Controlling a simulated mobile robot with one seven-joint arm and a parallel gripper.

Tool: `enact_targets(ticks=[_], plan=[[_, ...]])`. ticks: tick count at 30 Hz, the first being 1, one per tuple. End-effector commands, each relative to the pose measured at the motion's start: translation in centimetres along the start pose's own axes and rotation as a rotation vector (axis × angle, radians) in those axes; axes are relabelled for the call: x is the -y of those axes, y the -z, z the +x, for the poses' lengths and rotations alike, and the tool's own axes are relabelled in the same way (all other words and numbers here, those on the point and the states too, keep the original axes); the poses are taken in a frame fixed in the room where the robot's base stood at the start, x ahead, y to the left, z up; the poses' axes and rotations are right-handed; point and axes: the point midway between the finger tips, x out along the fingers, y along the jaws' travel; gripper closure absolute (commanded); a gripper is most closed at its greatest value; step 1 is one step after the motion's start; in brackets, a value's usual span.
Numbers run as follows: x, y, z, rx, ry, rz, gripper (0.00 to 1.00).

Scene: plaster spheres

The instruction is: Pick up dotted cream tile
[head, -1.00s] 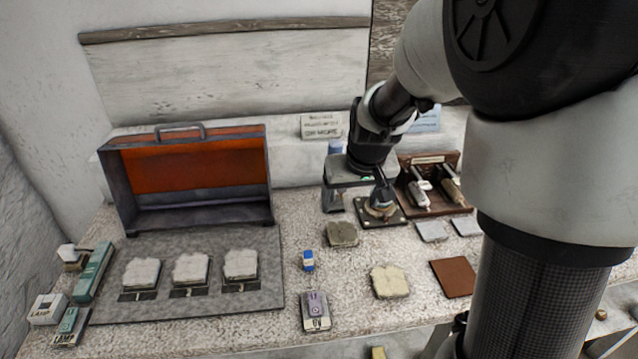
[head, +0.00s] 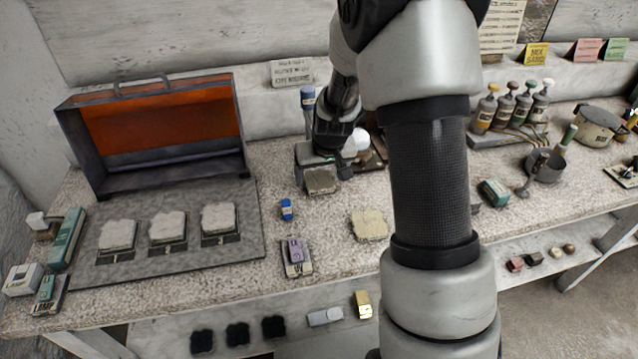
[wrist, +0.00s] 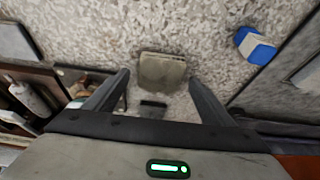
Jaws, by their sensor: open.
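A square, pale cream tile (head: 370,224) lies flat on the speckled bench, right of centre in the head view; I cannot make out dots on it. A second, greyer beige tile (head: 321,181) lies farther back. My gripper (head: 323,176) is open and empty, pointing down just behind and above this second tile. In the wrist view the beige tile (wrist: 162,72) shows ahead, between and slightly beyond the fingertips of my gripper (wrist: 159,78), with bare bench around it. No contact is visible.
A small blue and white block (head: 287,209) stands left of the tiles, also in the wrist view (wrist: 255,45). A purple-topped device (head: 296,257) is in front. A grey mat (head: 245,247) with several pale blocks and an open orange-lined case (head: 160,130) lie left. My arm hides bench at right.

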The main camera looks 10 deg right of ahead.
Motion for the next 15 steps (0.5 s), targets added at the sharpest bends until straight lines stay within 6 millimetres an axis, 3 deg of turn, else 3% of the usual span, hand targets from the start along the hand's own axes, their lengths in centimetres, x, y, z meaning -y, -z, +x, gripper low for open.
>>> enact_targets(ticks=[3, 11, 15], plan=[[0.04, 0.01, 1.22, 0.0, 0.001, 0.0, 0.23], [0.04, 0.07, 1.39, -0.002, 0.0, -0.001, 0.23], [0.03, 0.05, 1.38, -0.001, 0.0, -0.001, 0.47]])
